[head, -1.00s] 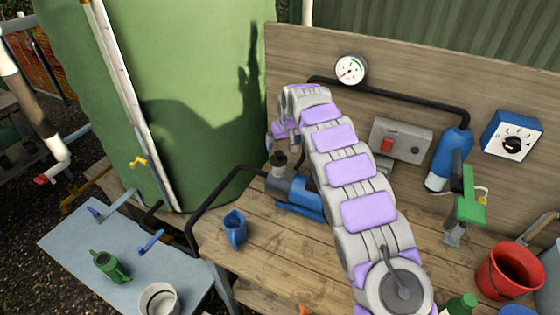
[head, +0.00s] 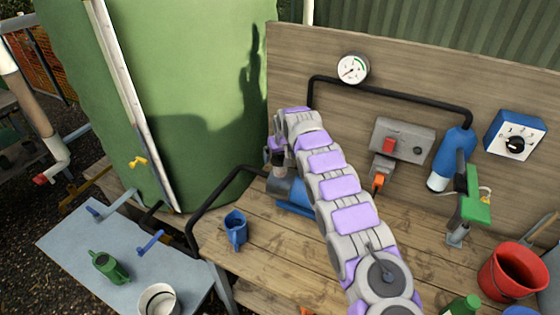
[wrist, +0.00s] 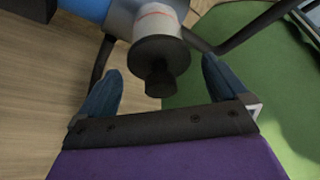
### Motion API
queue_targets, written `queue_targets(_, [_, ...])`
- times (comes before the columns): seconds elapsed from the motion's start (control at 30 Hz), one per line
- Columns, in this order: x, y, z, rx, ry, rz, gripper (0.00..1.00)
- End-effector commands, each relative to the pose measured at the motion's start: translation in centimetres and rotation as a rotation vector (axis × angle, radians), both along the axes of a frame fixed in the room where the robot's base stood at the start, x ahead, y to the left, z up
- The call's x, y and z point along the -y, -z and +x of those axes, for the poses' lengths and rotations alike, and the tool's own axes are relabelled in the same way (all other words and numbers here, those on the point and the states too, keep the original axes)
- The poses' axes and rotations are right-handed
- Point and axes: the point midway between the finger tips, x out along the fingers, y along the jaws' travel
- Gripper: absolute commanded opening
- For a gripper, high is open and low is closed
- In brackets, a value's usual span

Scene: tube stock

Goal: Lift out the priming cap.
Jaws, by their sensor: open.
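The priming cap (wrist: 160,60) is a black round disc with a small knob, seen from above in the wrist view. It sits on the pale neck of the blue pump (wrist: 88,8). My gripper (wrist: 162,70) is open, with one blue finger on each side of the cap and clear gaps to both. Nothing is held. In the head view the blue pump (head: 292,196) stands at the bench's back left, and my gripper (head: 277,146) is just above it. My arm and gripper hide much of the pump and most of the cap there.
A black hose (head: 215,190) runs left from the pump. A blue jug (head: 236,228) stands on the wooden bench (head: 270,250) in front. A gauge (head: 352,69), a switch box (head: 403,138) and black piping are on the back board. A green tank (head: 200,90) stands close on the left.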

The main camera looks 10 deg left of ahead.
Motion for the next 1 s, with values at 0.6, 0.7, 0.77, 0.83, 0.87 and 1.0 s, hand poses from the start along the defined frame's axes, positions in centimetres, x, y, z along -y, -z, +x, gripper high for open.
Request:
queue_targets(0.6, [0.05, 0.55, 0.25, 0.002, 0.001, 0.001, 0.73])
queue_targets(0.7, [-0.05, 0.57, 0.26, 0.002, 0.001, 0.001, 0.64])
queue_targets(0.77, [-0.09, 0.57, 0.26, 0.002, 0.001, 0.001, 0.58])
queue_targets(0.83, [-0.11, 0.58, 0.25, 0.001, 0.001, 0.001, 0.51])
queue_targets(0.87, [-0.11, 0.58, 0.25, 0.001, 0.001, 0.001, 0.48])
queue_targets(1.0, [-0.1, 0.59, 0.26, 0.001, 0.001, 0.001, 0.42])
